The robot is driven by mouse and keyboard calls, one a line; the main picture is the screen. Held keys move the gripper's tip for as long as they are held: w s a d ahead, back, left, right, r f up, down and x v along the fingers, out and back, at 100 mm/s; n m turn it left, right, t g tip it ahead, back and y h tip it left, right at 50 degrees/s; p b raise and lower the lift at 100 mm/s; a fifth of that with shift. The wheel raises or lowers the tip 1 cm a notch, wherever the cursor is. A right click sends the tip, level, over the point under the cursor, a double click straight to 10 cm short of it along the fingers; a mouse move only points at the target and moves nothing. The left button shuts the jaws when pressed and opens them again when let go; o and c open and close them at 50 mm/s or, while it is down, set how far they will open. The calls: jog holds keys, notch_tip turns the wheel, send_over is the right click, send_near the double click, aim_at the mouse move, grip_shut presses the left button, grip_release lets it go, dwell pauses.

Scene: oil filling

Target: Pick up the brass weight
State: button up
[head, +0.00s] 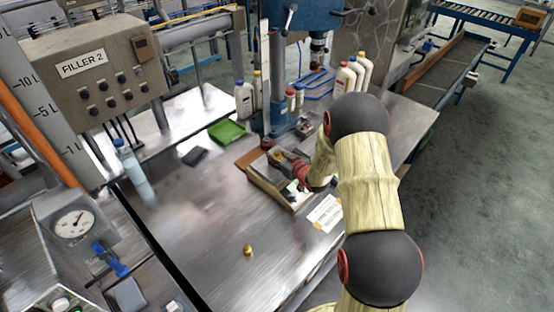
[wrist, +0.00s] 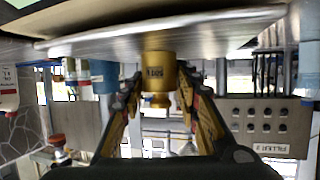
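In the wrist view, which is upside down, a brass weight (wrist: 157,66) with a dark engraved marking and a knob stands against a round metal pan (wrist: 90,42). My gripper (wrist: 158,82) has one finger on each side of it. The fingertips are close to its sides, with what looks like a narrow gap. In the head view my gripper (head: 291,168) is over the wooden stand, and a small yellowish piece (head: 278,154) shows beside it, partly hidden. Another small brass weight (head: 248,250) stands alone on the metal table, away from my gripper.
The metal table (head: 200,235) is mostly clear at the front. A green tray (head: 227,131), a dark flat pad (head: 194,156) and a paper label (head: 325,212) lie on it. White bottles (head: 345,78) and a blue drill-like column (head: 277,85) stand behind. A clear bottle (head: 133,172) is left.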

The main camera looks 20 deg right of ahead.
grip_shut()
dwell(0.3)
